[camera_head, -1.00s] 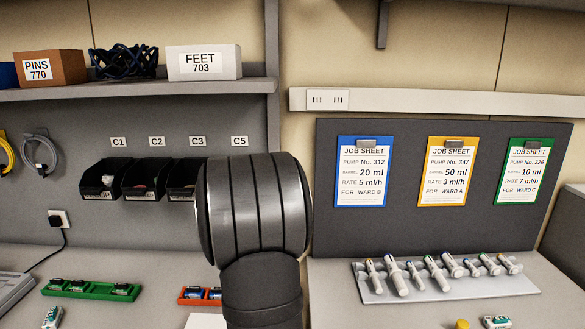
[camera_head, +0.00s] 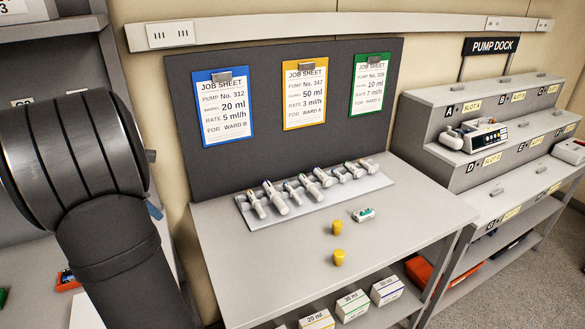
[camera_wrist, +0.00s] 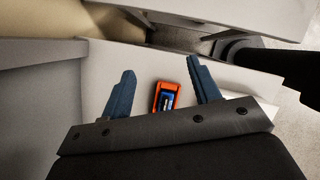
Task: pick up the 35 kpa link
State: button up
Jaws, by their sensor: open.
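No label reading 35 kpa is legible in either view, so I cannot tell which thing is the 35 kpa link. In the wrist view my gripper (camera_wrist: 162,84) is open, its two blue fingers wide apart. An orange-red tray (camera_wrist: 156,98) with a small blue and dark piece (camera_wrist: 167,101) in it shows between the fingers, apart from both. In the head view the orange-red tray (camera_head: 66,287) is partly hidden behind my arm at the lower left. A small white and green piece (camera_head: 364,214) lies on the right-hand bench.
A grey rack (camera_head: 252,221) of several syringes stands below three job sheets. Yellow caps (camera_head: 337,228) lie on the bench (camera_head: 420,213). Labelled boxes (camera_head: 352,304) sit underneath. The stepped pump dock (camera_head: 440,100) is at the right, with a pump (camera_head: 484,137) on it.

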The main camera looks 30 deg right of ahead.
jog(key=m+g+h, duration=0.2)
jog(key=m, duration=0.3)
send_over(365, 209)
jog(key=s+a, duration=0.2)
jog(key=a, duration=0.3)
notch_tip(365, 209, down, 10)
jog(key=shift+w+d+r, duration=0.1)
jog(key=shift+w+r, duration=0.05)
jog(key=shift+w+x, duration=0.15)
jog(key=shift+x, duration=1.45)
jog(key=shift+w+x, duration=0.1)
jog(key=shift+x, duration=1.55)
jog(key=shift+d+r, duration=0.15)
jog(key=shift+d, duration=0.05)
jog(key=shift+c, duration=0.5)
